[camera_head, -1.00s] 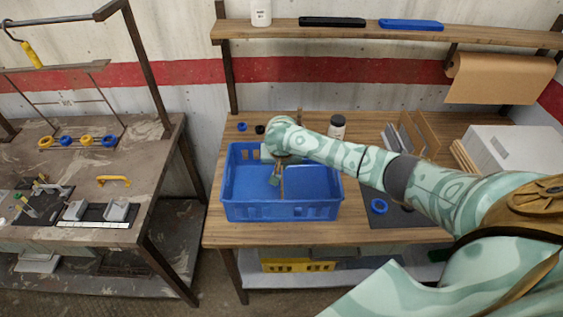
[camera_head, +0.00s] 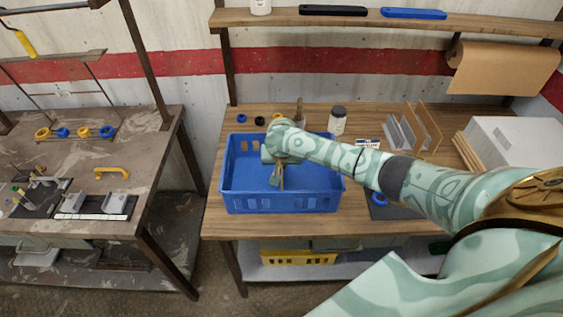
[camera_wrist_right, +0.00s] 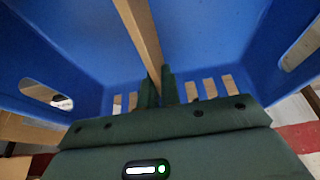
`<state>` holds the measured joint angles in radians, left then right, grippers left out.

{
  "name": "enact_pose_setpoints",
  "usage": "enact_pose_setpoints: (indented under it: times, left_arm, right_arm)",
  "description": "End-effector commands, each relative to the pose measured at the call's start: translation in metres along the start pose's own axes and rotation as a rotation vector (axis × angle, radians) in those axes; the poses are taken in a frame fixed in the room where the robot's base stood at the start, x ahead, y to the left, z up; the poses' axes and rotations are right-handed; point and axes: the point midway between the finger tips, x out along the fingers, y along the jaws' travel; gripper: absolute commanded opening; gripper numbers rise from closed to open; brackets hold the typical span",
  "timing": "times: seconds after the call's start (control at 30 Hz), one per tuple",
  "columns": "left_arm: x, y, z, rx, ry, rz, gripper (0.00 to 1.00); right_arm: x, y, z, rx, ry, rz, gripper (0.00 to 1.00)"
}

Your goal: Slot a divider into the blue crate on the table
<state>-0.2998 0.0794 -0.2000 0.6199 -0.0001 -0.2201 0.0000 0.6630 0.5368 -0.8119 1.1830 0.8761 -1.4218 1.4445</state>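The blue crate (camera_head: 325,176) stands on the wooden table, and its walls and floor show in the right wrist view (camera_wrist_right: 215,40). A thin wooden divider (camera_head: 282,181) is upright inside it, near the middle, seen nearly edge-on. My right gripper (camera_head: 276,180) reaches down into the crate from above. In the right wrist view, its two dark fingers (camera_wrist_right: 159,88) lie close on either side of the divider (camera_wrist_right: 140,27), shut on it. Whether the divider's lower edge sits in a slot is hidden. My left gripper is not in view.
A rack with grey and wooden panels (camera_head: 425,125) stands right of the crate. A dark-lidded jar (camera_head: 337,121) and small rings (camera_head: 260,121) are behind it. A white box (camera_head: 505,140) is at the right. A second bench (camera_head: 60,165) stands left, across a gap.

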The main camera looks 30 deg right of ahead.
Motion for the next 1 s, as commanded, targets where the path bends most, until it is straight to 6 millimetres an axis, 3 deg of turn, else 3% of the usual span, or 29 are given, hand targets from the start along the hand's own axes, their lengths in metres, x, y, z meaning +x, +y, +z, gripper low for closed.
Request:
enact_pose_setpoints:
  times: [0.43,0.5,0.53,0.83,1.0]
  left_arm:
    - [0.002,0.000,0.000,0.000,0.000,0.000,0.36]
    - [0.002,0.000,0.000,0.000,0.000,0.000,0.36]
    - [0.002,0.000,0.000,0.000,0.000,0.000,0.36]
    - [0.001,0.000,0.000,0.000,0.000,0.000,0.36]
    - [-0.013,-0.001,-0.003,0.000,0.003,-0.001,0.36]
  right_arm:
    - [0.005,0.000,0.002,0.000,-0.001,0.000,0.00]
    - [0.005,0.000,0.002,0.000,-0.001,-0.001,0.24]
    - [0.005,0.000,0.002,0.000,-0.001,-0.001,0.30]
    - [0.003,0.000,0.002,0.000,-0.001,-0.001,0.30]
    - [-0.021,0.000,0.001,0.000,0.000,-0.003,0.30]
